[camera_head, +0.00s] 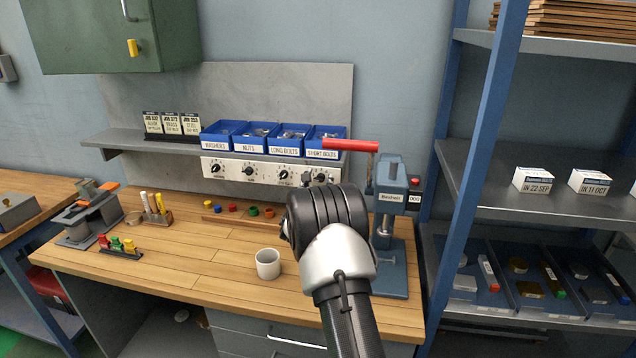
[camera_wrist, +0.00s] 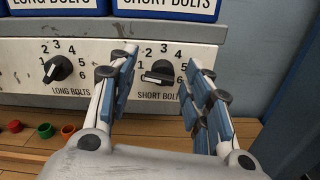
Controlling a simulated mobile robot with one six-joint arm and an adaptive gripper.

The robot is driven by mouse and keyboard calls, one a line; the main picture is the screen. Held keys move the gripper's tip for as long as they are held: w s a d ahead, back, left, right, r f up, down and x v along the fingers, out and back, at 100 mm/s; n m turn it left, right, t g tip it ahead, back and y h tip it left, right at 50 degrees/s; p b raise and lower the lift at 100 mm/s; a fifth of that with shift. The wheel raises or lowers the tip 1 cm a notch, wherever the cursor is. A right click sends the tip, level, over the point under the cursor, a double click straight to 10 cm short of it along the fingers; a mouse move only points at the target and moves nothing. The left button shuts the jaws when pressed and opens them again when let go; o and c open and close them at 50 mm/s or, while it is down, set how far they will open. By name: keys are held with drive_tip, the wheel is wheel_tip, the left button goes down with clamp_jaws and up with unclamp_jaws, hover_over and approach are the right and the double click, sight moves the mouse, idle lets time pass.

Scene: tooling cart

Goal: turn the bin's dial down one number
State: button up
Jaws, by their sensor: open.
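The dial panel (camera_head: 232,170) runs under the blue bins, with a row of black dials. In the wrist view, the SHORT BOLTS dial (camera_wrist: 160,72) lies between the fingers of my gripper (camera_wrist: 162,62), which is open. The fingers stand on its left and right, apart from the knob. The knob lies nearly flat, with a pale mark toward its lower left; I cannot tell its exact number. The LONG BOLTS dial (camera_wrist: 58,69) is left of the fingers. The short bolts bin (camera_head: 322,138) is above its dial.
A red-handled press (camera_head: 391,205) stands on the bench right of my arm. A white cup (camera_head: 268,264) and several coloured caps (camera_head: 231,207) are on the bench. A blue-posted shelf (camera_head: 490,130) is at the right.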

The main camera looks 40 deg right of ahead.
drive_tip(key=v, duration=1.2)
idle(0.5)
drive_tip(key=s+r+m+g+h, duration=0.2)
drive_tip(key=s+r+m+g, duration=0.3)
drive_tip(key=s+r+m, duration=0.3)
drive_tip(key=s+a+r+m+g+y, duration=0.1)
drive_tip(key=s+a+m+g, duration=0.2)
drive_tip(key=s, duration=0.4)
drive_tip(key=s+a+r+m+g+y, duration=0.15)
drive_tip(key=s+m, duration=0.25)
drive_tip(key=s, duration=0.4)
drive_tip(key=s+a+f+m+y, duration=0.2)
drive_tip(key=s+a+m+y, duration=0.1)
drive_tip(key=a, duration=0.6)
drive_tip(key=s+a+f+m+t+y, duration=0.1)
drive_tip(key=s+a+y, duration=0.4)
drive_tip(key=a, duration=0.5)
drive_tip(key=s+a+f+m+t+y, duration=0.1)
drive_tip(key=s+a+f+m+y, duration=0.2)
drive_tip(key=a, duration=0.6)
drive_tip(key=s+m+y, duration=0.2)
drive_tip(key=s, duration=0.1)
drive_tip(key=shift+s+a+f, duration=0.2)
drive_tip(key=shift+s+a, duration=0.2)
